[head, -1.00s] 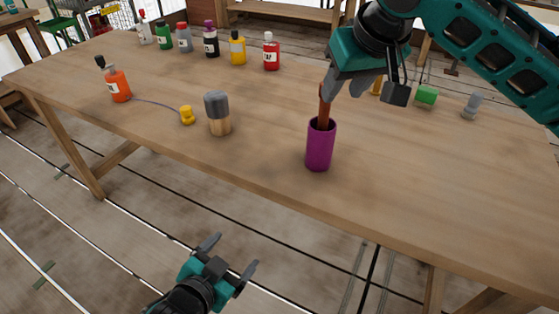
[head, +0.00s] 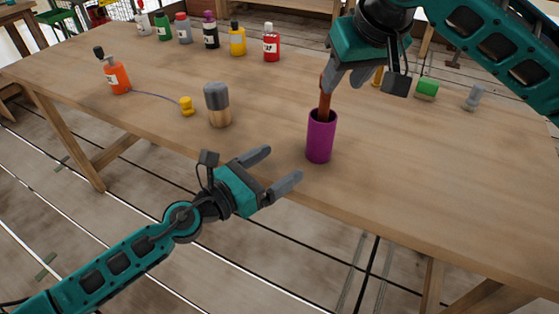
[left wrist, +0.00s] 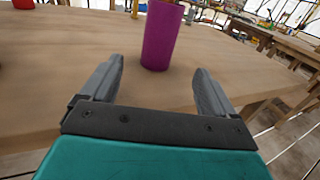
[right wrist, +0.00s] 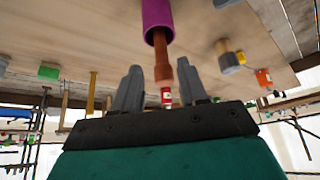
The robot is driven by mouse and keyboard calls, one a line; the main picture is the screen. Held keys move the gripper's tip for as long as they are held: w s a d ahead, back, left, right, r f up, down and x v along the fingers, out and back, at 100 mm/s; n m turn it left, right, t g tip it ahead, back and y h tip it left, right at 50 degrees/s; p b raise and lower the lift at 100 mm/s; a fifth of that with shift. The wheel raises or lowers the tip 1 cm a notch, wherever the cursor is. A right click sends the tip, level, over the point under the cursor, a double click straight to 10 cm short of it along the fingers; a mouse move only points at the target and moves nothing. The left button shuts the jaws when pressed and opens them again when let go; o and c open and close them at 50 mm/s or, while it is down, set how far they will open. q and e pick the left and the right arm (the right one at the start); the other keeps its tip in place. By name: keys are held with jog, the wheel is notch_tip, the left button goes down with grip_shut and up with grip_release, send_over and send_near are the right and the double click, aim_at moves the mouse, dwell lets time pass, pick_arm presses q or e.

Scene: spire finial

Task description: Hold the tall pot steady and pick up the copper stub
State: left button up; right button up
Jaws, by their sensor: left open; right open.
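The tall pot (head: 320,140) is a purple cylinder standing upright near the table's front edge. It also shows in the left wrist view (left wrist: 161,36), ahead of the fingers, and in the right wrist view (right wrist: 156,14). The copper stub (head: 325,100) stands in the pot with its upper part above the rim; the right wrist view shows it (right wrist: 162,62) reaching between the fingertips. My left gripper (head: 285,167) is open and empty at the table's front edge, apart from the pot. My right gripper (head: 342,82) is open at the stub's top.
A grey-topped wooden cylinder (head: 218,106) and a yellow piece (head: 186,105) stand left of the pot. An orange bottle (head: 117,77) is further left. Several bottles line the back. A green block (head: 427,89) lies at right. The table's right front is clear.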

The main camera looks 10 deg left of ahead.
aim_at(311, 144)
pick_arm(q)
jog(key=x, duration=1.3)
jog(key=shift+a, duration=0.1)
jog(key=c, duration=1.1)
jog(key=shift+c, duration=0.2)
pick_arm(e)
jog(key=shift+o, duration=0.4)
